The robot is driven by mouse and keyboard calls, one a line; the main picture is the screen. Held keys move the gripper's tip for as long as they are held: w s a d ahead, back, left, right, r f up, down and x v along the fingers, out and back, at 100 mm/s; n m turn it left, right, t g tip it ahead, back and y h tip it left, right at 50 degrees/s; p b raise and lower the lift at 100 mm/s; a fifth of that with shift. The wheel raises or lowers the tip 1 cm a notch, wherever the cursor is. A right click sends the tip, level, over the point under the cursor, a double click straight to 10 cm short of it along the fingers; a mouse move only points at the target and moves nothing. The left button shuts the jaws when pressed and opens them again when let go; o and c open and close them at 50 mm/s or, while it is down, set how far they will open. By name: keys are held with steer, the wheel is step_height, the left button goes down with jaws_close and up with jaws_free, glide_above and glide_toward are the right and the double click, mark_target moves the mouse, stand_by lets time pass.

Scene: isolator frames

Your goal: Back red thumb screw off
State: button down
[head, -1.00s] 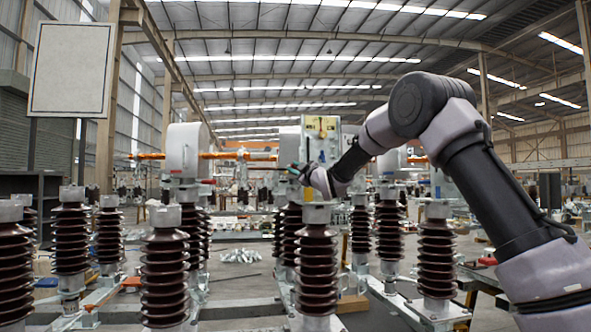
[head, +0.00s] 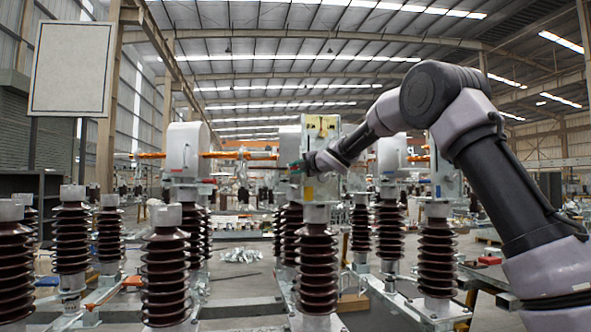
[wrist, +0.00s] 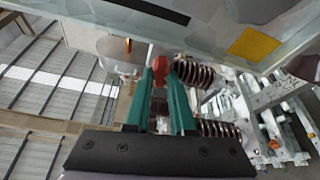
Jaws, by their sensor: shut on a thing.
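The red thumb screw (wrist: 159,66) shows in the wrist view between the green fingertips, just below the edge of a pale metal housing (wrist: 205,38). My gripper (wrist: 162,74) is shut on it. In the head view my gripper (head: 303,165) is at the left side of the upright metal housing (head: 322,132), above a brown ribbed insulator. The screw is too small to make out there, and its thread is hidden in the wrist view.
Several brown ribbed insulators (head: 317,265) stand on metal frames around the housing. A round-topped grey casing (head: 184,150) with an orange bar is to the left. Open floor lies between the frames.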

steer(key=n+h, duration=0.1)
steer(key=n, duration=0.1)
steer(key=n+h, duration=0.1)
steer(key=n, duration=0.1)
steer(key=shift+s+a+f+n+g, duration=0.1)
steer(key=shift+n+g, duration=0.2)
steer(key=shift+g, duration=0.1)
steer(key=shift+f+n+h, duration=0.1)
steer(key=shift+n+h, duration=1)
steer(key=shift+n, duration=0.4)
steer(key=shift+d, duration=0.2)
steer(key=c, duration=1.1)
jaws_free()
